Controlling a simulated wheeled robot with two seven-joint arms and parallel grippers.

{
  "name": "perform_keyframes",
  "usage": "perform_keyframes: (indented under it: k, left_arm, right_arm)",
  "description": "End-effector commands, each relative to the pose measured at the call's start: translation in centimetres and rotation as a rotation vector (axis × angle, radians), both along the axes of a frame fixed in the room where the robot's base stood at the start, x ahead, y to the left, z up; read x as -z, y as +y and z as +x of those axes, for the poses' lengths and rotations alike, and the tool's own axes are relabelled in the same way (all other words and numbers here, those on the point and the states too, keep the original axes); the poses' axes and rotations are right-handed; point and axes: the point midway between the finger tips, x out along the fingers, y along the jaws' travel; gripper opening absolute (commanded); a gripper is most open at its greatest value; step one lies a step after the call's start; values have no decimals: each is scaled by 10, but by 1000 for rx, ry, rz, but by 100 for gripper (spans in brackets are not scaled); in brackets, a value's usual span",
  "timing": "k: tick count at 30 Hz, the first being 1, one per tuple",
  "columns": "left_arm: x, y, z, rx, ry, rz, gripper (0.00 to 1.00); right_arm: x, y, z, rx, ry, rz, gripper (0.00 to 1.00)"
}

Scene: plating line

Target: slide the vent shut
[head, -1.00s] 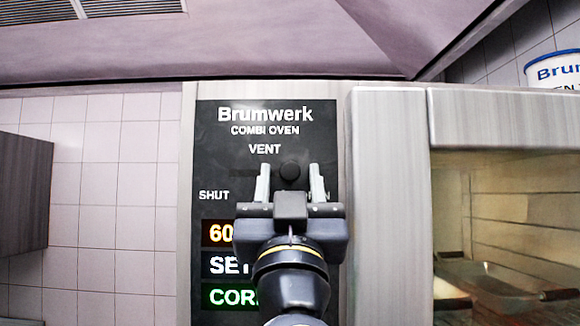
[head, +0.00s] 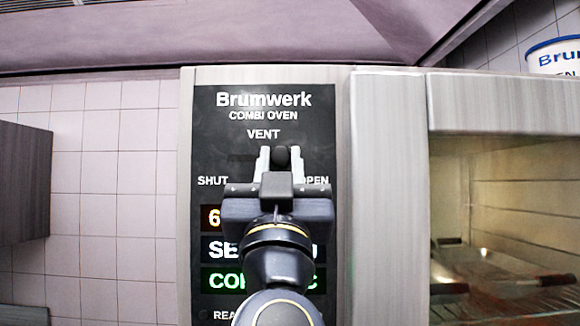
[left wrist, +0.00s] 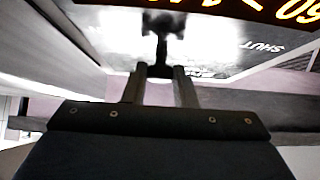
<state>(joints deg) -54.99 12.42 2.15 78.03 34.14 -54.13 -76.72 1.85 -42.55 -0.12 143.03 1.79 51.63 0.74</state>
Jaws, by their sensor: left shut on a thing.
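The vent knob (head: 280,157) is a dark slider on the black Brumwerk combi oven panel (head: 230,140), under the word VENT. It sits between the SHUT label (head: 212,181) on the left and the partly covered OPEN label (head: 315,181) on the right, a little nearer OPEN. My left gripper (head: 280,162) is shut on the knob, one finger on each side. In the left wrist view the gripper's fingertips (left wrist: 160,72) close around a dark stem in front of the panel. My right gripper is not in view.
Lit readouts (head: 222,278) below the knob are partly covered by my left arm. The oven's glass-fronted chamber (head: 500,210), with trays inside, is to the right. A grey cabinet (head: 25,185) hangs at the left on the tiled wall.

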Motion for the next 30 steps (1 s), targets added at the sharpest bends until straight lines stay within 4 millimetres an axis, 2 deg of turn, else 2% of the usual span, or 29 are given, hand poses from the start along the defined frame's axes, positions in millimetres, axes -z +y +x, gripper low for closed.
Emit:
perform_keyframes:
  k: [1,3,7,11,18,19,23,24,30]
  left_arm:
    - [2,17,0,-8,-2,-6,0]
    - [2,33,0,-9,-1,-6,0]
    - [1,55,0,-8,-1,-6,0]
    - [0,63,0,-6,0,-4,0]
    - [0,63,0,-7,0,-4,0]
    - [0,63,0,-7,0,-4,26]
    - [0,63,0,-7,0,-4,43]
    - [0,63,0,-6,0,-4,46]
    - [0,62,0,-4,0,-3,46]
  right_arm:
    - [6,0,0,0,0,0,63]
    - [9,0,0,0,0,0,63]
    - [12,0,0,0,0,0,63]
    - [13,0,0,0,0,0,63]
    - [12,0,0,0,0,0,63]
    - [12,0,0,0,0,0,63]
    - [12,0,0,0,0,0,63]
    - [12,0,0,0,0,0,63]
    - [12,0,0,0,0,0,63]
